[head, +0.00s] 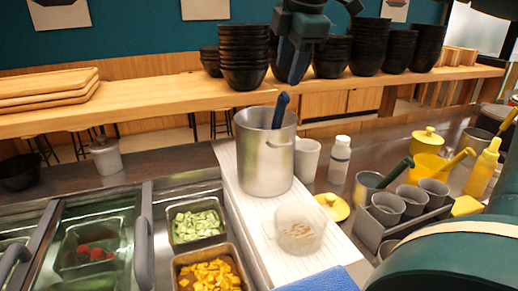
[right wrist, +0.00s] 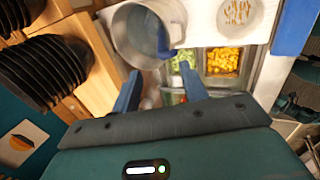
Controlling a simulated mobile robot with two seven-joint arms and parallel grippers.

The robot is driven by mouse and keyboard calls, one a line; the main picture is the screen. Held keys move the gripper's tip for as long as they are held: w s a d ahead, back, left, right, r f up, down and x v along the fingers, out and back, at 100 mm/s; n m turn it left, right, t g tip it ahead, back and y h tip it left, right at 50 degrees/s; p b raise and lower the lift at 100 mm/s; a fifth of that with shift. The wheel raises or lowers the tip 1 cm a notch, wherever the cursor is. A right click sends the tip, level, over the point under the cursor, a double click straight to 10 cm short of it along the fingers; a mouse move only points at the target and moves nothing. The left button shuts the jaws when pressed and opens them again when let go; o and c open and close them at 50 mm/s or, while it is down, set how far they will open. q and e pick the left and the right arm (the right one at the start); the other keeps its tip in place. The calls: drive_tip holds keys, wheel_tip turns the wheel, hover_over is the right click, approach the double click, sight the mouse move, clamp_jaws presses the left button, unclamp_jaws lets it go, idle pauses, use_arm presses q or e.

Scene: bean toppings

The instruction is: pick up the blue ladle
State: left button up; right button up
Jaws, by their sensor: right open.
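The blue ladle (head: 280,110) stands in the tall metal pot (head: 264,160), its handle leaning up over the rim; its bowl is hidden inside the pot. In the right wrist view the ladle (right wrist: 165,42) shows just beyond the fingertips, in the pot (right wrist: 135,40). My right gripper (head: 291,72) points down just above the handle's top end in the head view. Its two blue fingers are apart and empty, and it also shows in the right wrist view (right wrist: 158,70). My left gripper is not in view.
Stacks of black bowls (head: 244,60) stand on the wooden shelf behind. A clear container (head: 300,230) and a white cup (head: 306,158) are beside the pot. A white bottle (head: 339,160) and a grey cup holder (head: 368,228) stand to the right. Food bins (head: 195,222) lie at front left.

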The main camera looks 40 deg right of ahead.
sight(282, 96)
drive_tip(key=x, duration=0.7)
drive_tip(key=shift+f+p, duration=0.2)
drive_tip(key=shift+p, duration=0.15)
drive_tip(key=shift+p+x, duration=0.7)
drive_tip(key=shift+x, duration=2.05)
drive_tip(key=shift+s+d, duration=0.1)
drive_tip(key=shift+s, duration=0.15)
clamp_jaws()
